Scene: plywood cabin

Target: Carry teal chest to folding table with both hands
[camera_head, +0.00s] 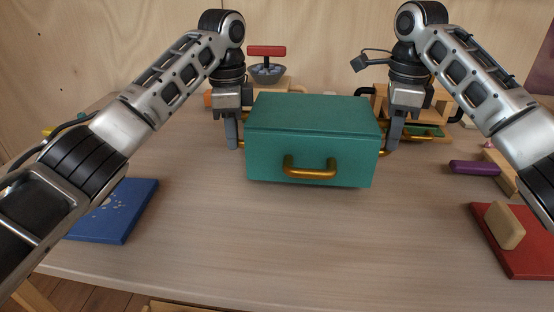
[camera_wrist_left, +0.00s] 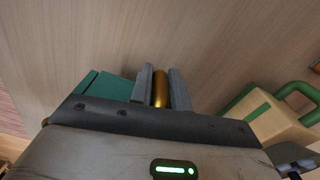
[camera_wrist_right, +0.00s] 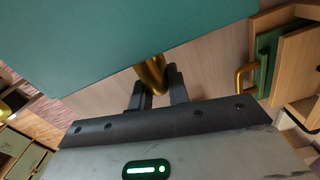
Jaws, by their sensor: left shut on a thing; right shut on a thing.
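The teal chest (camera_head: 312,130) is in the middle of the head view, over the wooden table, with a brass handle (camera_head: 310,168) on its front. I cannot tell for sure whether it rests on the table or hangs just above it. My left gripper (camera_head: 234,143) is at the chest's left side, shut on a brass side handle (camera_wrist_left: 160,88) that shows between its fingers in the left wrist view. My right gripper (camera_head: 392,148) is at the chest's right side, shut on the other brass side handle (camera_wrist_right: 152,74). Both grippers point down.
The table (camera_head: 270,235) is clear in front of the chest. A blue book (camera_head: 118,212) lies at left. A red board (camera_head: 512,240) with a beige block and a purple-handled tool (camera_head: 474,168) lie at right. A red-handled item (camera_head: 267,60) and wooden boxes stand behind.

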